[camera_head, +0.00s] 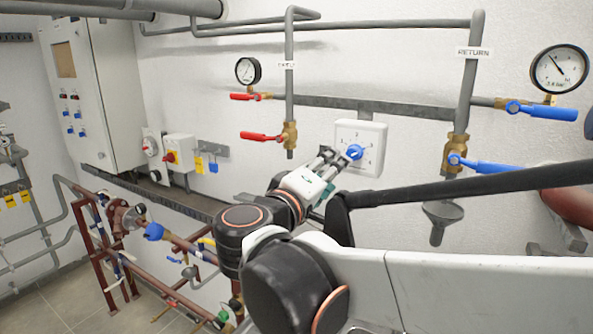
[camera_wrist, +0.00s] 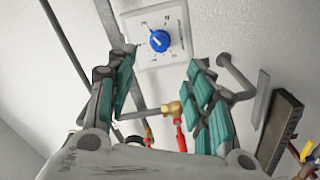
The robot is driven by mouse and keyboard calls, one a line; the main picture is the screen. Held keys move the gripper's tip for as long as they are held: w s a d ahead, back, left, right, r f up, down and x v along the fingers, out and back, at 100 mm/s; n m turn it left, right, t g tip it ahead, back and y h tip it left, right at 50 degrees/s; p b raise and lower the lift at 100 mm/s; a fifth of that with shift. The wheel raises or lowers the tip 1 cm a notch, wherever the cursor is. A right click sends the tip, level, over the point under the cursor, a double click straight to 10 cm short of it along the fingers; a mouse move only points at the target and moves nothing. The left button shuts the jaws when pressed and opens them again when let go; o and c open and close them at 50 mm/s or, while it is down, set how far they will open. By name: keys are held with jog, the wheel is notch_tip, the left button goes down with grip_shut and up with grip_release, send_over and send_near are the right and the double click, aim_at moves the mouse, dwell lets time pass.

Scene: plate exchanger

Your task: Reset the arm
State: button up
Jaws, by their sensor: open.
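My arm reaches from the lower right toward the wall in the head view. My gripper (camera_head: 331,161) is at its end, close to a white control box with a blue knob (camera_head: 354,152). In the wrist view my gripper (camera_wrist: 165,82) is open, with its two teal-padded fingers spread apart and nothing between them. The blue knob (camera_wrist: 159,41) shows beyond the fingertips, on the white dial plate (camera_wrist: 178,22). In that view the fingers look clear of the knob; the exact gap is hard to tell.
Red-handled valves (camera_head: 262,136) and a gauge (camera_head: 248,70) sit left of the dial box. Blue-handled valves (camera_head: 490,166), a large gauge (camera_head: 559,69) and a grey funnel (camera_head: 442,212) are at the right. A grey cabinet (camera_head: 100,85) and red pipe frame (camera_head: 95,245) stand left.

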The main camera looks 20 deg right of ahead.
dwell(0.3)
jog(key=s+d+f+g+y+b, duration=0.15)
jog(key=f+b, duration=0.25)
jog(key=f, duration=0.4)
jog(key=s+d+f+g+y+b, duration=0.15)
jog(key=f+b, duration=0.25)
jog(key=f, duration=0.4)
jog(key=s+a+f+y+b, duration=0.3)
jog(key=f+b, duration=0.4)
jog(key=f, duration=0.5)
jog(key=s+a+f+m+y+b, duration=0.1)
jog(key=s+a+f+y+b, duration=0.2)
jog(key=f+b, duration=0.4)
jog(key=s+a+f+m+y+b, duration=0.1)
jog(key=s+a+f+y+b, duration=0.3)
jog(key=f, duration=1.3)
jog(key=y+b, duration=0.1)
jog(key=b, duration=0.3)
jog(key=shift+s+f+g, duration=0.15)
jog(key=shift+s+g, duration=0.2)
jog(key=shift+g, duration=0.05)
jog(key=shift+a, duration=0.1)
